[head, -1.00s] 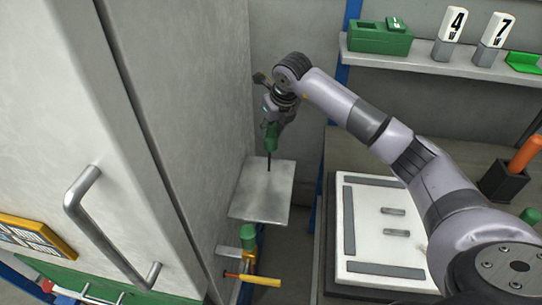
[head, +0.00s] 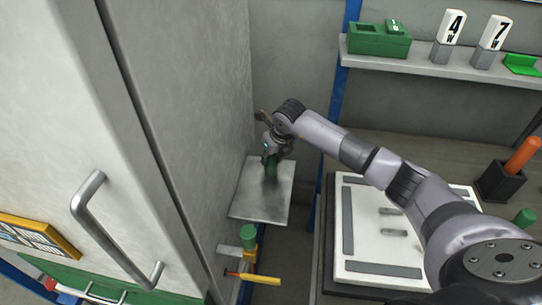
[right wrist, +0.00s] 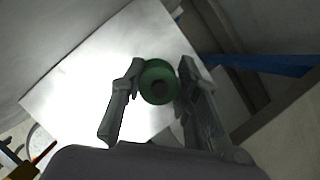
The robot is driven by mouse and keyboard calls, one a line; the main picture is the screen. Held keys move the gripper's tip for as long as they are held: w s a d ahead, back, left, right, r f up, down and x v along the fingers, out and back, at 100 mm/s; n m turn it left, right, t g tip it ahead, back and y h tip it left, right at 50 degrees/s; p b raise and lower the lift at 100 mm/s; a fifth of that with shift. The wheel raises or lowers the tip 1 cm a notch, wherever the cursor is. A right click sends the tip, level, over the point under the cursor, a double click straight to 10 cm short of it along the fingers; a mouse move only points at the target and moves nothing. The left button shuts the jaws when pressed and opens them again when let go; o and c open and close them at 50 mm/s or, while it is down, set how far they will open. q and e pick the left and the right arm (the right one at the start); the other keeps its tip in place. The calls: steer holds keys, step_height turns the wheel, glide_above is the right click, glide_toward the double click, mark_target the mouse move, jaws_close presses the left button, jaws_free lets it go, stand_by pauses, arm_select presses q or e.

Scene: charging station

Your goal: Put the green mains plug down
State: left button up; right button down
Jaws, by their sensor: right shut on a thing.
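The green mains plug (head: 271,166) is upright in my right gripper (head: 271,157), low over a small grey metal shelf plate (head: 262,207) beside the tall grey cabinet. In the right wrist view, the round green end of the plug (right wrist: 158,82) sits between the two fingers of the right gripper (right wrist: 157,90), with the bright plate (right wrist: 75,100) behind it. The plug's lower end is hard to see, so I cannot tell whether it touches the plate. My left gripper is not in view.
The tall cabinet (head: 200,80) with a bar handle (head: 90,215) stands close to the left of the plate. Below the plate are a green-topped part (head: 248,235) and a yellow-and-red handle (head: 252,278). A white panel (head: 385,215) lies to the right. A shelf (head: 440,65) holds a green box (head: 378,42).

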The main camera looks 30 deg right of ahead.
steer(key=c, duration=1.2)
jaws_free()
steer(key=shift+o, duration=0.2)
steer(key=b+v, duration=0.1)
steer(key=v, duration=1.1)
